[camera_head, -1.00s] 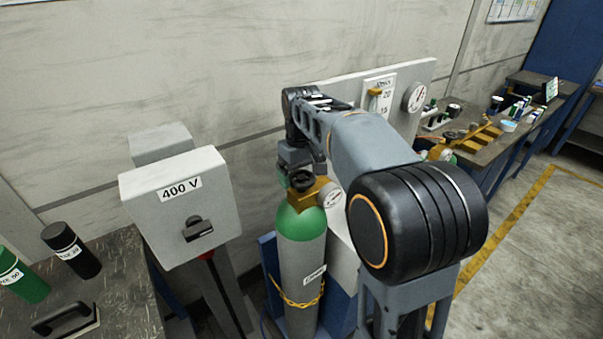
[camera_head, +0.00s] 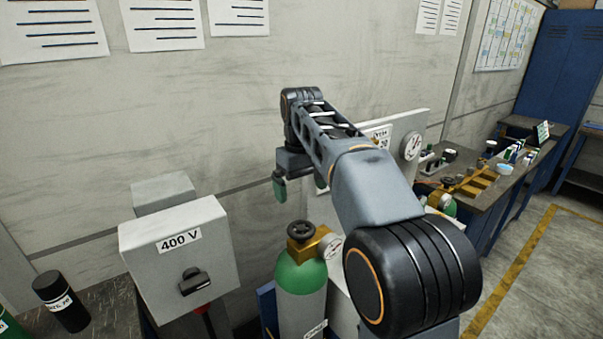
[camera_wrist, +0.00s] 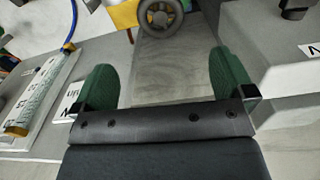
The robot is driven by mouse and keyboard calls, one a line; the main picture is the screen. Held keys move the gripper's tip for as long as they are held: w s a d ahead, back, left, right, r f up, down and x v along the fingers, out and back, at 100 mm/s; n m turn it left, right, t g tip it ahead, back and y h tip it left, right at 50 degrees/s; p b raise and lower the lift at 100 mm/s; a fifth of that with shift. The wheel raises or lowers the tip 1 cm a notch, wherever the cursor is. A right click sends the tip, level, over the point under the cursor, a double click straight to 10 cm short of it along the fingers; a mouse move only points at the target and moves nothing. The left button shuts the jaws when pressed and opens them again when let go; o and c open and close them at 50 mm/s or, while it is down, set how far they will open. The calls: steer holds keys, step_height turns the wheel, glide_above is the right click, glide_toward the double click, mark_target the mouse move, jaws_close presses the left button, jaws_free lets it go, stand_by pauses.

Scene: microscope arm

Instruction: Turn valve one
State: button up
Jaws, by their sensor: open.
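A green-topped gas cylinder (camera_head: 300,277) stands below my arm in the head view. A dark round handwheel (camera_head: 301,231) and a brass fitting with a gauge sit on its top. The handwheel also shows at the top edge of the wrist view (camera_wrist: 160,16). My gripper (camera_head: 300,186) is open and empty, above the handwheel with a clear gap. In the wrist view its two green fingers (camera_wrist: 165,88) are spread apart, with the handwheel beyond them. The cylinder's label is partly cut off, and I cannot read a valve number.
A grey 400 V box (camera_head: 182,262) with a dark handle stands left of the cylinder. A panel with a gauge (camera_head: 412,146) is behind my arm. Another green-topped cylinder (camera_head: 447,205) stands farther right, near a workbench. Open floor lies at the right.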

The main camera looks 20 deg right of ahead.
steer(key=shift+r, duration=1.45)
steer(key=m+t, duration=0.2)
glide_above(301, 227)
step_height(301, 227, down, 8)
steer(key=s+f+t, duration=0.1)
steer(key=s+f, duration=0.4)
steer(key=s, duration=0.3)
steer(key=s+f+m+t, duration=0.1)
steer(key=s+f, duration=0.4)
steer(key=s, duration=0.4)
steer(key=shift+s, duration=0.25)
steer(key=shift+f, duration=0.1)
steer(key=shift+c, duration=0.3)
